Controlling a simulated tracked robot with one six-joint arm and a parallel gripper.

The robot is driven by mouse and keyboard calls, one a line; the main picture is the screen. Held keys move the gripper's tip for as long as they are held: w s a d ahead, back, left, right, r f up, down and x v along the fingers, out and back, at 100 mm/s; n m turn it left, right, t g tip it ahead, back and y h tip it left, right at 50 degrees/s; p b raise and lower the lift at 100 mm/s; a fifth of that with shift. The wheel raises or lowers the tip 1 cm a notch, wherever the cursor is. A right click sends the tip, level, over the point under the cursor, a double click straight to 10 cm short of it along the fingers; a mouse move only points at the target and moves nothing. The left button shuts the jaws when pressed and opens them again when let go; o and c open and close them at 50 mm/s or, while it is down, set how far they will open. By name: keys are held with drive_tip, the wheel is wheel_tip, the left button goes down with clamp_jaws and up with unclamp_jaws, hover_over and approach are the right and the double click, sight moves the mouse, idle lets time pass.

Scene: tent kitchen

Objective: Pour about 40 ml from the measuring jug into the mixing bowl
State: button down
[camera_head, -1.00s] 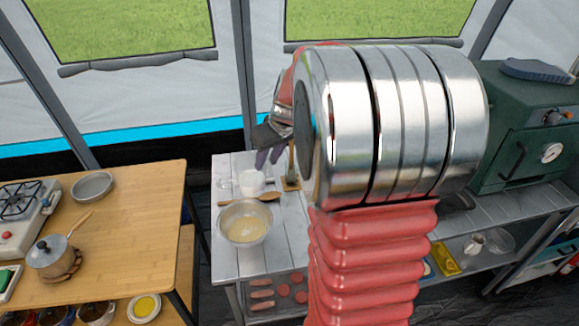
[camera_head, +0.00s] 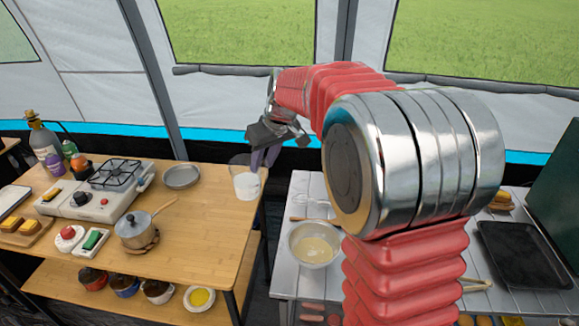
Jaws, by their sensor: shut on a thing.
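The measuring jug (camera_head: 246,184) is a clear vessel with white contents. It looks upright, in front of the wooden table's far right corner, to the left of the mixing bowl. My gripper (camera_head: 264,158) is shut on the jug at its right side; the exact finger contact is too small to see. The jug is not over the bowl.
A wooden table (camera_head: 200,228) at left holds a saucepan (camera_head: 134,231), a gas stove (camera_head: 104,198) and a grey dish (camera_head: 181,176). A wooden spoon (camera_head: 300,219) lies behind the bowl. A dark tray (camera_head: 520,255) is at right. A gap separates the tables.

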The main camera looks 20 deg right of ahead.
sight(244, 168)
drive_tip(key=shift+n, duration=0.3)
drive_tip(key=a, duration=0.2)
drive_tip(key=w+a, duration=0.1)
drive_tip(key=a, duration=0.1)
drive_tip(key=shift+w+r, duration=0.1)
drive_tip(key=shift+r, duration=0.3)
